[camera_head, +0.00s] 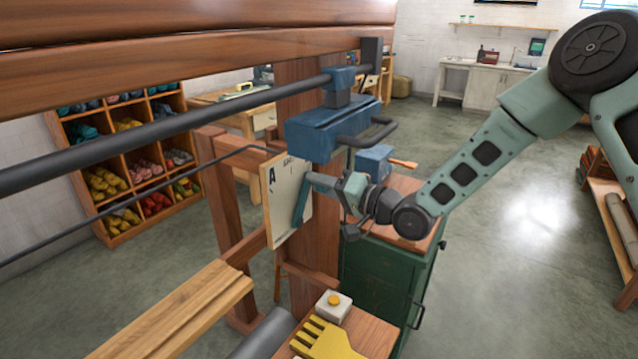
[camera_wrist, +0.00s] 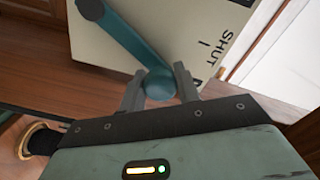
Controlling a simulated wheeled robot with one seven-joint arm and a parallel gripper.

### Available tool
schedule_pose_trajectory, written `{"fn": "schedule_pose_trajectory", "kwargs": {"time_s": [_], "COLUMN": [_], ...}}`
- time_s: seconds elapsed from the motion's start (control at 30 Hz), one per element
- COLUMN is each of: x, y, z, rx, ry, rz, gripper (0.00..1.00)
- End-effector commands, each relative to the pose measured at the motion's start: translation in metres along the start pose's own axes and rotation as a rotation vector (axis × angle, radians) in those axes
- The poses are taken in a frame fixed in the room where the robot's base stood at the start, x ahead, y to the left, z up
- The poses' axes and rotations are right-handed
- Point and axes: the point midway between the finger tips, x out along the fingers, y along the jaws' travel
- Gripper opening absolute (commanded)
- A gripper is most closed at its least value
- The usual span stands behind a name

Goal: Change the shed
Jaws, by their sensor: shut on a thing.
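A cream plate (camera_head: 281,208) with a black "A" at its upper left is fixed at the loom's wooden post. A teal lever (camera_head: 300,203) is on the plate, its free end up and leaning a little right in the head view. The lever also shows in the wrist view (camera_wrist: 122,36), as does the plate (camera_wrist: 180,25) with the word "SHUT". My gripper (camera_head: 312,181) is shut on the lever's round knob, with one finger on each side of it in the wrist view (camera_wrist: 158,86). Another mark near the fingers is partly hidden.
A blue block with a dark handle (camera_head: 325,133) is just above my gripper. A green cabinet (camera_head: 383,275) stands below my arm. A yellow comb-like tool (camera_head: 325,342) and a small box with a yellow button (camera_head: 333,306) are at the front. Dark bars (camera_head: 170,125) cross the left.

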Motion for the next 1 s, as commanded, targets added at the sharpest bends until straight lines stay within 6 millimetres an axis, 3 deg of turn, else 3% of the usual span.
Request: {"fn": "schedule_pose_trajectory", "kwargs": {"time_s": [0.57, 0.6, 0.63, 1.0], "x": [-0.0002, -0.0002, -0.0002, -0.0038], "y": [0.0028, 0.0028, 0.0028, 0.0031], "z": [-0.0012, -0.0012, -0.0012, -0.0013], "rx": [0.028, 0.028, 0.028, 0.027], "ry": [0.0, 0.0, 0.0, 0.0], "rz": [0.0, 0.0, 0.0, 0.001], "gripper": [0.0, 0.43, 0.52, 0.54]}}
